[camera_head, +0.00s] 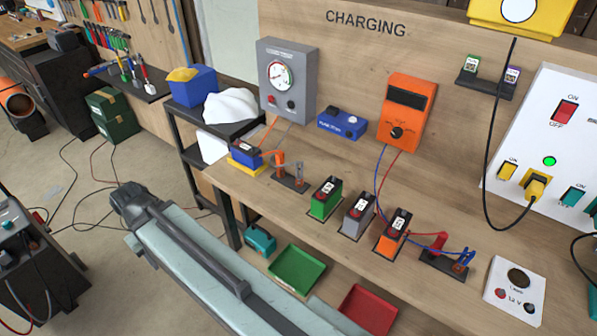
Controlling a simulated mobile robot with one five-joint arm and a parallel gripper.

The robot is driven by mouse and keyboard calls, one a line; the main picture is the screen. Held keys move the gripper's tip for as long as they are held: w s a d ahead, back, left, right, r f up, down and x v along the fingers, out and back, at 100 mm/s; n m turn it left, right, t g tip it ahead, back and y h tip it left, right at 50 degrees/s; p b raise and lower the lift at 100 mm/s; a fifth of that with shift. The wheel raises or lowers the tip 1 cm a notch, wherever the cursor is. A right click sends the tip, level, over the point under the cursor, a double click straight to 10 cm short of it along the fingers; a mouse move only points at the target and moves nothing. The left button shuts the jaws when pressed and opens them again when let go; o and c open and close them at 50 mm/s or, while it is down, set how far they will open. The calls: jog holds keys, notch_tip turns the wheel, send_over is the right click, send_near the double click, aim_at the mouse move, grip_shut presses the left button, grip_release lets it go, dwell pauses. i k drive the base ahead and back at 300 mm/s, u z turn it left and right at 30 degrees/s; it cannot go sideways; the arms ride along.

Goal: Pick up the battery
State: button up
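Several small box-shaped batteries with dark tops and white labels stand on the wooden bench (225,182). A green battery (322,206), a grey battery (354,221) and an orange battery (388,243) stand in a row near the middle. A blue battery (243,158) sits on a yellow base at the bench's left end. The frame does not show which one the task means. A pale arm link of mine with a dark joint crosses the lower left, in front of the bench. No gripper fingers show.
Orange clips (290,172) stand beside the blue battery, and red and blue clips (447,250) right of the orange one. A grey gauge box (287,82) and orange meter (407,112) are behind. Green (297,268) and red (368,311) trays lie below the bench.

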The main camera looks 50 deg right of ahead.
aim_at(245, 153)
jog(key=z, duration=1.15)
jog(key=k, duration=1.65)
jog(key=z, duration=0.15)
jog(key=i, duration=1.85)
jog(key=z, duration=0.15)
